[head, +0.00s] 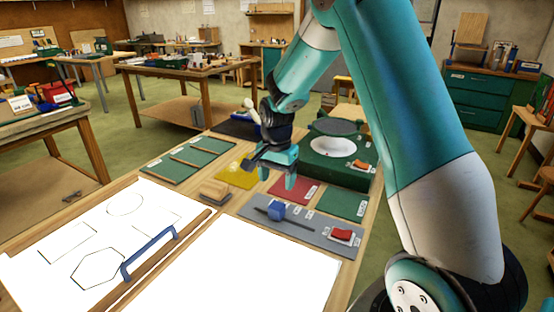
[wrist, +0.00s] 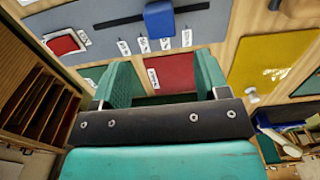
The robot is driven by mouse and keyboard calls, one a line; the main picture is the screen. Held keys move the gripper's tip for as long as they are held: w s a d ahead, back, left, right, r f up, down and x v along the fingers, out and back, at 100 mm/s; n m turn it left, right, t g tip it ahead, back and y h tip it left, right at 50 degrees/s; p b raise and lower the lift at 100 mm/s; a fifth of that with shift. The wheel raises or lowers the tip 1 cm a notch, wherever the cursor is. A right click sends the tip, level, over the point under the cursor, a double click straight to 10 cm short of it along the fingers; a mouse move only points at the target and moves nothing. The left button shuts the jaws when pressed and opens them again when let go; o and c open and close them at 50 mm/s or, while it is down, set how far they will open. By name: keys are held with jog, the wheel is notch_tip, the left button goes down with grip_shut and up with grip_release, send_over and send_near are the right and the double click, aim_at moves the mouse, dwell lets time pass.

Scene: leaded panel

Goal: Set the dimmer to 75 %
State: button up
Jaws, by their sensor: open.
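The dimmer looks like a grey panel (head: 312,229) with a dark straight slot and a blue slider knob (head: 277,210) on it. In the wrist view the knob (wrist: 159,20) sits part-way along the slot, at the top edge of the picture. Several small white labels (wrist: 144,45) stand beside the slot; I cannot read their marks. My gripper (head: 275,175) is open and empty, above the board behind the panel. In the wrist view its two teal fingers (wrist: 165,78) are apart, over a red pad (wrist: 172,72), clear of the knob.
A red switch (head: 341,234) sits at the panel's right end. A yellow pad (head: 236,174), green pads (head: 343,203) and a green box (head: 335,165) with a round top lie around it.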

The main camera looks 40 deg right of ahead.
notch_tip(320, 180, up, 7)
jog(key=shift+b, duration=0.3)
dwell(0.4)
jog(key=s+a+r+n+y, duration=0.1)
jog(key=s+a+r+n, duration=0.2)
jog(key=s+a+n, duration=0.4)
jog(key=s+a+r+n+y, duration=0.15)
jog(key=s+a+n, duration=0.3)
jog(key=a, duration=0.45)
jog(key=s+a+r+n+y, duration=0.1)
jog(key=s+a+n, duration=0.2)
jog(key=s, duration=0.4)
jog(key=s+a+n, duration=0.4)
jog(key=s+n, duration=0.2)
jog(key=s, duration=0.1)
jog(key=shift+r+y, duration=0.35)
jog(key=shift+w, duration=0.1)
